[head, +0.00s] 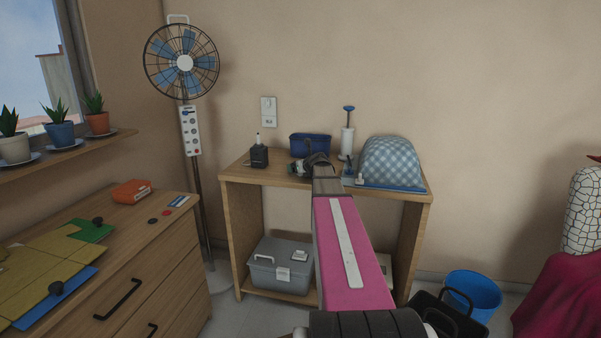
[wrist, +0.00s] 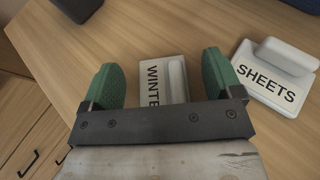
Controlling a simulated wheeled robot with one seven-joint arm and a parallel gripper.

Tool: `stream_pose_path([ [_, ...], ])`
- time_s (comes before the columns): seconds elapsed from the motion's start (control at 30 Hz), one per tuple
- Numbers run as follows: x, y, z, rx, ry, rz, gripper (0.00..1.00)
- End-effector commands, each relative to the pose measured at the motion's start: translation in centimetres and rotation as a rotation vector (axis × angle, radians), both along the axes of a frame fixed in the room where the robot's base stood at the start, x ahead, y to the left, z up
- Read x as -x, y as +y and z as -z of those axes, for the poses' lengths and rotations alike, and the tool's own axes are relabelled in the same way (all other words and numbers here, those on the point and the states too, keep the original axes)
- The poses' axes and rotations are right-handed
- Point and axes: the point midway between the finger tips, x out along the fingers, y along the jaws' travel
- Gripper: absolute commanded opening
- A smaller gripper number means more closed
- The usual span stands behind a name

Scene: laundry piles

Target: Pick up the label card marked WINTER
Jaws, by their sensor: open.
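The WINTER label card (wrist: 153,75) is a pale card with dark lettering and a raised white grip bar. It lies on the wooden top of the small shelf unit. My gripper (wrist: 165,75) is open, with its two green fingers apart on either side of the card in the wrist view. The gripper body hides the card's near end and the last letters. I cannot tell whether the fingers touch it.
A SHEETS label card (wrist: 268,87) lies just right of the right finger. Bare wood shows left of the gripper.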

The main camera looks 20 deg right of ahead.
Motion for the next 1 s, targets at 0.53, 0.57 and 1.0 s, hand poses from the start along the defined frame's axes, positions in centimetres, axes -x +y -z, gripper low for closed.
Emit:
stream_pose_path([
  [0.53,0.1,0.0,0.0,0.000,0.000,0.000,0.21],
  [0.57,0.1,0.0,0.0,0.000,0.000,0.000,0.21],
  [1.0,0.1,0.0,-2.4,0.001,-0.002,0.001,0.21],
])
